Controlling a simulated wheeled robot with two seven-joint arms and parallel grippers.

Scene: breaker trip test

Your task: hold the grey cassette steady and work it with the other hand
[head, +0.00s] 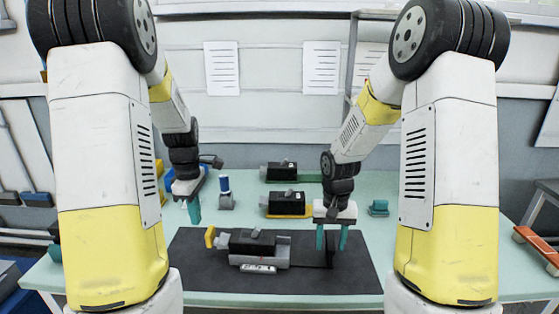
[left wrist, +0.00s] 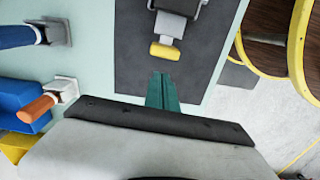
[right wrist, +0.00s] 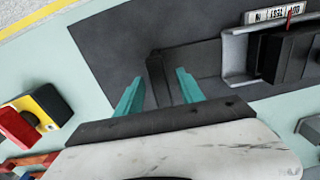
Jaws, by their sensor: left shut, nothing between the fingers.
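The cassette (head: 252,242), a dark body with a grey end and a yellow handle (head: 210,237) at its left, lies in a grey cradle (head: 275,254) on the black mat. The yellow handle (left wrist: 165,52) shows just ahead of my left fingers in the left wrist view. My left gripper (head: 195,209) is shut and empty, above and left of the handle. My right gripper (head: 332,238) is open at the cradle's right, its teal fingers apart. A dark upright piece (right wrist: 158,78) shows between these fingers; I cannot tell whether they touch it.
The black mat (head: 345,280) has bare room in front. A white label (head: 258,269) sits before the cradle. Behind stand two similar dark units (head: 286,203) (head: 281,171), a blue-topped holder (head: 225,193) and a small teal block (head: 378,208).

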